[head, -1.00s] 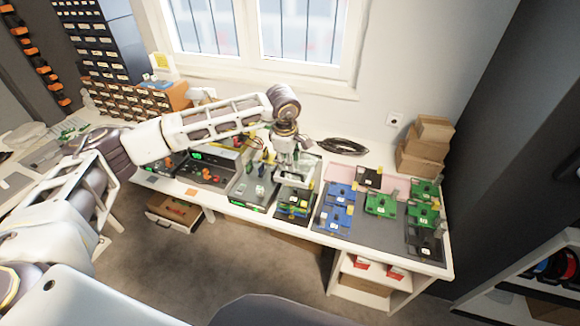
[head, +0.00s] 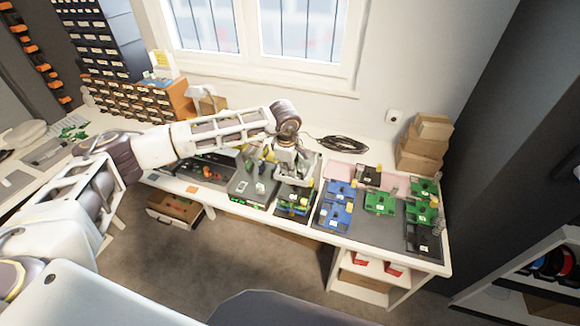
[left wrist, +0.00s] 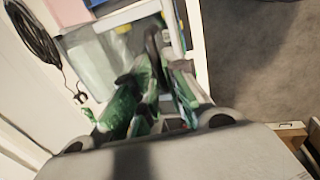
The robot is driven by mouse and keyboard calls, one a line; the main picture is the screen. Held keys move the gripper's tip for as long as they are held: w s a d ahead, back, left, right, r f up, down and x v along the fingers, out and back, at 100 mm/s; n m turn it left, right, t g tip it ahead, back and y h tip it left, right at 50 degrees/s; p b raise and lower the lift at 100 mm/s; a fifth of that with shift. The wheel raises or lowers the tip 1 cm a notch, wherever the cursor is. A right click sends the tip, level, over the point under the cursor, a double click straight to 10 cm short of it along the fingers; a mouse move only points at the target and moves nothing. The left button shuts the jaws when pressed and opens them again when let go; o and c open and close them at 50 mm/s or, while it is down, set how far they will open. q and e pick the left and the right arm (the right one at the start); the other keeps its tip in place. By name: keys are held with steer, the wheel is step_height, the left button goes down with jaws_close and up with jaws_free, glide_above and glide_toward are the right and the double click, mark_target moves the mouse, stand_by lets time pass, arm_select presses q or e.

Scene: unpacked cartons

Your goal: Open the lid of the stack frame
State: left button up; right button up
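The stack frame (head: 294,207) stands near the front edge of the workbench, with stacked boards showing at its front. My left gripper (head: 291,176) points down over it and hides much of its top. A pale rim, apparently the lid (head: 312,166), shows beside and behind the gripper; its exact angle is unclear. In the left wrist view, a translucent panel with a grey rim (left wrist: 100,62) lies beyond the dark fingers (left wrist: 145,72). That view is blurred, so I cannot tell whether the fingers are open or touch the lid. My right gripper is not in view.
A dark tray with small parts (head: 252,188) stands just left of the frame. Blue boards (head: 338,214) and green boards (head: 380,203) lie on a grey mat to the right. A black cable coil (head: 342,144) lies behind, and cartons (head: 423,145) are stacked at the back right.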

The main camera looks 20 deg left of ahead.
arm_select(q)
jaws_close()
steer(key=shift+w+r, duration=0.1)
steer(key=shift+r, duration=0.05)
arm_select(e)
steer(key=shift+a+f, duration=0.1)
